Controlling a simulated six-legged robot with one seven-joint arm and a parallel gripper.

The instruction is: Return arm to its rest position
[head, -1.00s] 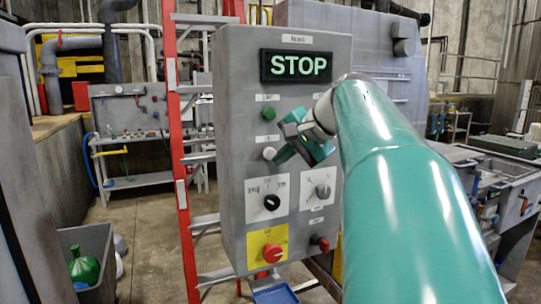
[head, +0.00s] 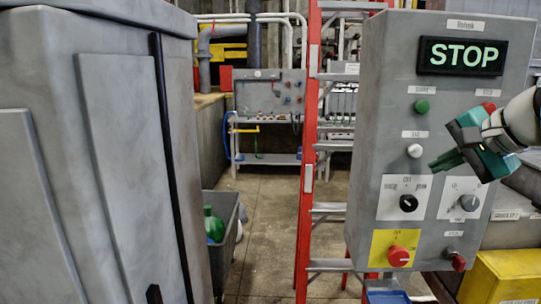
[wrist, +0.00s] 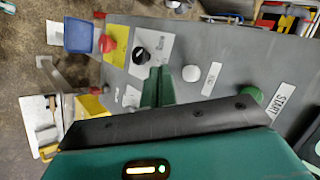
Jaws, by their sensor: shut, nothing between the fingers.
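My gripper (head: 440,163) is teal and black, shut and empty. In the head view it comes in from the right edge, in front of the grey control box (head: 375,120). Its fingertips point left, just below and right of the white button (head: 415,150); whether they touch the panel I cannot tell. The box has a lit STOP display (head: 462,56), a green button (head: 421,106), a black selector knob (head: 408,203) and a red knob on a yellow plate (head: 397,256). In the wrist view the shut fingers (wrist: 157,88) lie between the black knob (wrist: 141,56) and the white button (wrist: 191,73).
A large grey cabinet (head: 90,130) fills the left side. A red ladder (head: 307,150) stands behind the control box. A grey bin (head: 224,225) holds a green item. A yellow box (head: 500,275) is at lower right. Open floor (head: 268,210) shows between cabinet and ladder.

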